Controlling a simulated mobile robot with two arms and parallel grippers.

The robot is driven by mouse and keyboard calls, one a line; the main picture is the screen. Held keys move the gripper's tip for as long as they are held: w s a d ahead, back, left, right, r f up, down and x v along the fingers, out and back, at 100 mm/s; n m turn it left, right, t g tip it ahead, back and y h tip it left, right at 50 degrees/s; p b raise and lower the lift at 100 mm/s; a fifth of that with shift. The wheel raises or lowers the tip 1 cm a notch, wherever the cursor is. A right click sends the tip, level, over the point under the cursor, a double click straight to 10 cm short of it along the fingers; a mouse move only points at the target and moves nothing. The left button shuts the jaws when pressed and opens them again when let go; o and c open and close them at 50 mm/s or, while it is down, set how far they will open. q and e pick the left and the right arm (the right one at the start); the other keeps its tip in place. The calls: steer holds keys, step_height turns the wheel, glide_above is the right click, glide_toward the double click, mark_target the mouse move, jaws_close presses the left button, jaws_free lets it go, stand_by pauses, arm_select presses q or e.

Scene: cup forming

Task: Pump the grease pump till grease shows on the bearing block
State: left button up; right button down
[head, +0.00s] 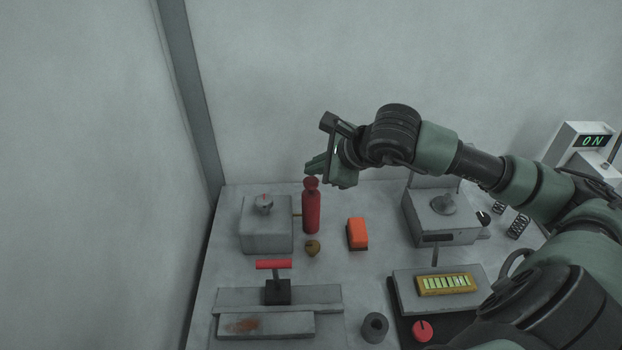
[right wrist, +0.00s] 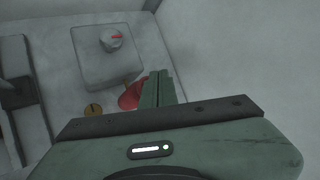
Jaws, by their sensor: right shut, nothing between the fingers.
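A red upright cylinder with a red knob on top, which looks like the grease pump (head: 311,212), stands at the back left of the bench. A short brass-coloured stub shows between it and a grey block with a round dial, perhaps the bearing block (head: 266,236); the block (right wrist: 105,65) and part of the red pump (right wrist: 130,97) also show in the right wrist view. The block's visible faces look plain grey. My right gripper (head: 318,168) is shut and empty, just above the pump's knob; contact cannot be told. Its closed fingers (right wrist: 158,88) hide part of the pump.
A red T-handle (head: 273,264) rises in front, behind a plate with a brown patch (head: 243,326). A grey box (head: 440,222) stands right, and an ON display (head: 592,141) far right.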

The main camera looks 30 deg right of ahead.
mark_target(315, 182)
steer(key=shift+r+p, duration=1.3)
steer(key=shift+r, duration=1.25)
